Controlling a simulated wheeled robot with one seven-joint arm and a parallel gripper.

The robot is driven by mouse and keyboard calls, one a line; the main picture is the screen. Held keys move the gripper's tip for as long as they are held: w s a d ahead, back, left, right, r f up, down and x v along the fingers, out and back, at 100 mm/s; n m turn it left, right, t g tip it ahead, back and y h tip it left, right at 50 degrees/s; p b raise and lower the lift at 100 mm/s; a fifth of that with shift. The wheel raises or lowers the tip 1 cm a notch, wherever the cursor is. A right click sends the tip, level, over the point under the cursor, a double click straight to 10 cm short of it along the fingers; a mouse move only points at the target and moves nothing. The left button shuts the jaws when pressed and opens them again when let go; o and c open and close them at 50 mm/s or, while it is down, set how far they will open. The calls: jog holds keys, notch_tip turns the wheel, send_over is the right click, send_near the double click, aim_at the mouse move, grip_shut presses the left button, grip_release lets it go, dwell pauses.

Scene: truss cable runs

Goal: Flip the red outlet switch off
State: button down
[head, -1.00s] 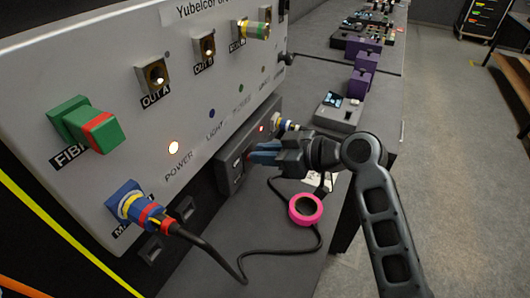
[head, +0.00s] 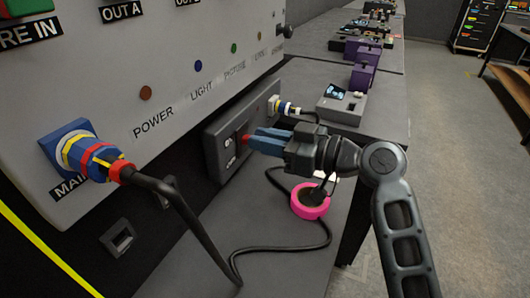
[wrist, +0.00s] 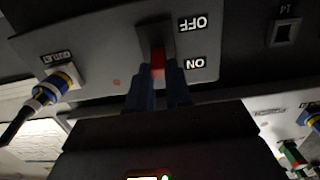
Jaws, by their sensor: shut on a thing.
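The red outlet switch (wrist: 158,64) sits in a dark slot on the grey outlet box (wrist: 100,55), beside the labels OFF and ON, which read upside down in the wrist view. In the head view a bit of the red switch (head: 246,139) shows at my fingertips. My gripper (head: 254,142) has its blue fingers shut on the switch, one on each side; it also shows in the wrist view (wrist: 158,82). I cannot tell exactly which way the lever leans. The POWER lamp (head: 145,93) on the large panel is dark.
A cable plug (head: 285,106) stands in the box's outlet, close to my gripper. A thick black cable runs from the MAIN plug (head: 88,157) down over the grey bench. A pink ring (head: 310,201) lies below my gripper. The floor at right is clear.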

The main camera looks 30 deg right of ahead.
jog(key=shift+f+b, duration=0.4)
jog(key=shift+b, duration=0.45)
jog(key=shift+r+t, duration=0.2)
jog(key=shift+t, duration=0.1)
jog(key=c, duration=1)
grip_release()
jog(key=shift+c, duration=0.2)
jog(key=shift+s, duration=0.1)
jog(key=b+v, duration=0.1)
jog(key=v, duration=0.7)
